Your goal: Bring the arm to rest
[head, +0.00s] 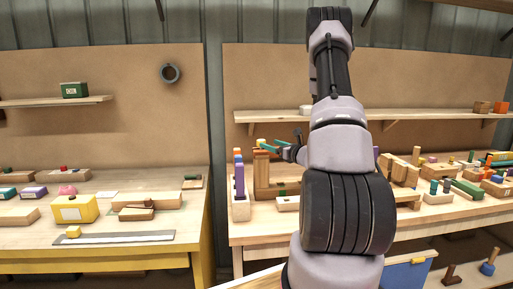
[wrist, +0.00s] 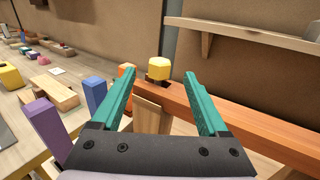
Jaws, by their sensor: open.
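My gripper (head: 268,147) is raised over the right-hand workbench, near a wooden stand (head: 262,175) with an orange top. In the wrist view my gripper (wrist: 160,78) shows two teal fingers spread wide, with nothing held between them. A yellow knob (wrist: 159,69) on a dark base sits on a long reddish-brown wooden beam (wrist: 235,122). The knob appears in the gap between the fingertips, and I see no contact. My arm rises high and bends down towards the bench, hiding part of the bench and shelf behind it.
Purple (wrist: 48,124) and blue (wrist: 95,96) upright blocks stand close left of the fingers. A wall shelf (head: 420,115) runs behind the arm. Several blocks crowd the right bench (head: 440,220). A left bench (head: 100,255) holds a yellow box (head: 75,210).

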